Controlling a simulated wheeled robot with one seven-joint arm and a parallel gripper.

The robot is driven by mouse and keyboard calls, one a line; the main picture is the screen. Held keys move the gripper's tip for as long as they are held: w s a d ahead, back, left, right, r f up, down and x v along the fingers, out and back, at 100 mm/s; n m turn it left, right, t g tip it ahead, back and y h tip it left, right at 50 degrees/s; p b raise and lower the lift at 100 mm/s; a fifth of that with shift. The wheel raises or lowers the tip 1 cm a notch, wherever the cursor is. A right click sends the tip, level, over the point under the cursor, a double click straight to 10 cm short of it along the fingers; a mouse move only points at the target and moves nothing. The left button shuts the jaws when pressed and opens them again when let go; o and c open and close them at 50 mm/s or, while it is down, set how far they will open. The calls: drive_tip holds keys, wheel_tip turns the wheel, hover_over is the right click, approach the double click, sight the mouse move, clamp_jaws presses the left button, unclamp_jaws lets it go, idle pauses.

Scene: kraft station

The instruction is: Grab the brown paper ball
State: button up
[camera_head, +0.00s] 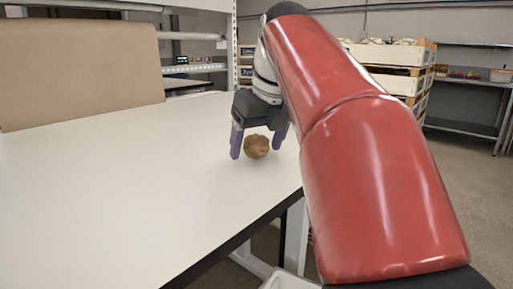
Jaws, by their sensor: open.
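The brown paper ball (257,147) is a small crumpled lump on the white table (120,185), close to its right edge. My gripper (258,149) is open, with its two purple-tipped fingers pointing down. One finger is left of the ball and the other is right of it. I cannot tell from this one view whether the fingers touch the ball or how exactly they line up with it in depth. My red arm reaches in from the lower right and hides part of the table's right side.
A large brown paper sheet (80,72) stands at the table's back left. Stacked crates (408,80) and a metal shelf (470,127) are beyond the table on the right. The white tabletop is clear left of the ball. A pale bin (288,281) shows at the bottom.

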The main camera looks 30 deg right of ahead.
drive_tip(key=c, duration=1)
drive_tip(key=shift+c, duration=0.2)
